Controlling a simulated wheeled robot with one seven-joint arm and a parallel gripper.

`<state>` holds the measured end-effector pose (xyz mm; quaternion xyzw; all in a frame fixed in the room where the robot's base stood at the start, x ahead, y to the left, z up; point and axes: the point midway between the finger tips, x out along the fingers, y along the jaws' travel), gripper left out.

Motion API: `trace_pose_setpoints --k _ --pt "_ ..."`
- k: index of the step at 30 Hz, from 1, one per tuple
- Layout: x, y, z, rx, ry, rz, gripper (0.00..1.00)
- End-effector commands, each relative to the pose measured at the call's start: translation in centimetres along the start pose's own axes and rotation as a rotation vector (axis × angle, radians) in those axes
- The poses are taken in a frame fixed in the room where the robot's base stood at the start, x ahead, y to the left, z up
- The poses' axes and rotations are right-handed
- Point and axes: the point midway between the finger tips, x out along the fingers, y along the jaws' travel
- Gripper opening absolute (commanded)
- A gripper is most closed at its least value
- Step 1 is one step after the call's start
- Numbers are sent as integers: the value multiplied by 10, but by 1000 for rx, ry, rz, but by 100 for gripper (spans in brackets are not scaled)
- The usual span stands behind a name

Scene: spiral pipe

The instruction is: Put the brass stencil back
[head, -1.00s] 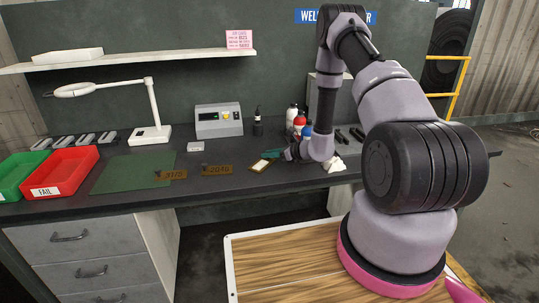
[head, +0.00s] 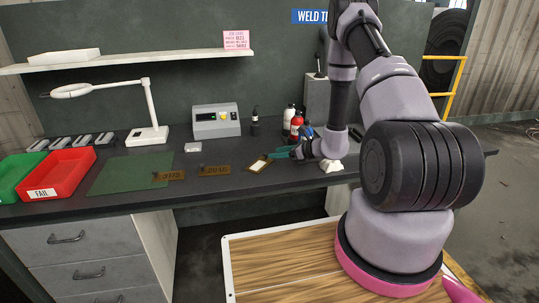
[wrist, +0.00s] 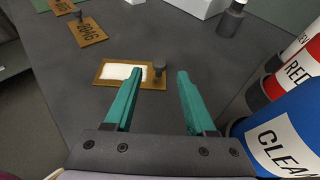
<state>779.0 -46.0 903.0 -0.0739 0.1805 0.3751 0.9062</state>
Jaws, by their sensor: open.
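Several brass plates lie flat in a loose row on the dark bench. One plate (head: 259,165) has a white rectangular middle and an upright dark knob at one end; the wrist view shows it closest (wrist: 106,83). A stencil with cut digits like 2046 (head: 214,170) lies left of it and also shows in the wrist view (wrist: 79,33). Another numbered stencil (head: 169,176) lies further left, by the green mat. My gripper (wrist: 160,74) has teal fingers, open and empty. In the wrist view the knob appears between the fingertips; contact cannot be told.
A blue-labelled container (wrist: 285,135) and red bottle (head: 296,125) stand close to my gripper's right. A grey device (head: 217,122), dark bottle (head: 255,122) and lamp (head: 150,115) stand behind. The red FAIL tray (head: 58,175) and green mat (head: 130,173) are left.

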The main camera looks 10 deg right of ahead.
Motion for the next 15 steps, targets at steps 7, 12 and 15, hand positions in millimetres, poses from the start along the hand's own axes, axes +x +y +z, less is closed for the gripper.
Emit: trace_pose_setpoints --k 7,12,15 --pt "-47 -1 0 1 0 -2 56" --pt "-60 0 0 0 0 0 56" --pt "-62 0 0 -1 -1 1 56"
